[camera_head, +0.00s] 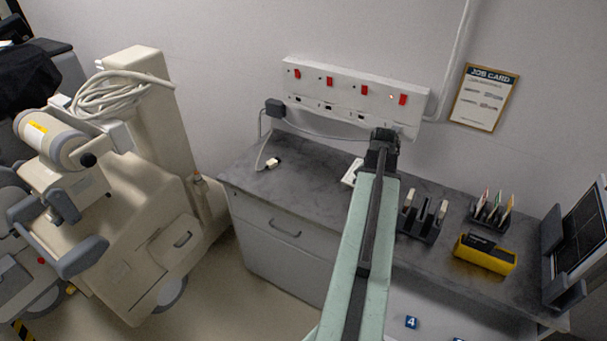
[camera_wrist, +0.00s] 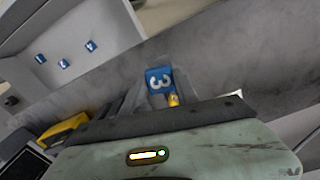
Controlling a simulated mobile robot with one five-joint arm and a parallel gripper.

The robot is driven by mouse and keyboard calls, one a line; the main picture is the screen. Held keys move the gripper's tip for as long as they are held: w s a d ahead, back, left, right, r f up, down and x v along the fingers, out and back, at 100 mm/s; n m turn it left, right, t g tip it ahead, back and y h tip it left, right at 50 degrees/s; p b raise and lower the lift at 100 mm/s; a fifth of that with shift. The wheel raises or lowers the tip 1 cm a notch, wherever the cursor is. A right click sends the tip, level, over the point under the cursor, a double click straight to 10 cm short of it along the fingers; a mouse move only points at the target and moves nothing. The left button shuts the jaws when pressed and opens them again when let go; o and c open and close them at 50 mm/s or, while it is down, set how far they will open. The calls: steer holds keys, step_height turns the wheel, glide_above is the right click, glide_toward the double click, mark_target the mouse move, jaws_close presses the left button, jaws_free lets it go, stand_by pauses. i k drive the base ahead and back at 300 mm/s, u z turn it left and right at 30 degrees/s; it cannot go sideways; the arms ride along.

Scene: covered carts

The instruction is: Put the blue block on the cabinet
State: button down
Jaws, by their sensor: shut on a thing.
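A blue block (camera_wrist: 159,78) marked with a white 3 sits between the fingers of my gripper (camera_wrist: 160,92) in the wrist view. My gripper is shut on it. In the head view my gripper (camera_head: 383,140) is at the far end of my arm, over the back of the cabinet, and the block is hidden there. The cabinet (camera_head: 235,175) has a dark grey top and a light front with a drawer. Its grey top (camera_wrist: 225,60) also shows below the block in the wrist view. I cannot tell how high the block is above it.
A blue block (camera_head: 411,322) marked 4 lies in a pale recess at the front; several show in the wrist view (camera_wrist: 64,63). On the top are a dark rack (camera_head: 420,228), a yellow box (camera_head: 485,254), a card holder (camera_head: 492,214) and a plug (camera_head: 273,163). The top's left part is mostly clear.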

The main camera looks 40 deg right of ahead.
mark_target(310, 172)
steer(key=i, duration=1)
steer(key=z, duration=0.05)
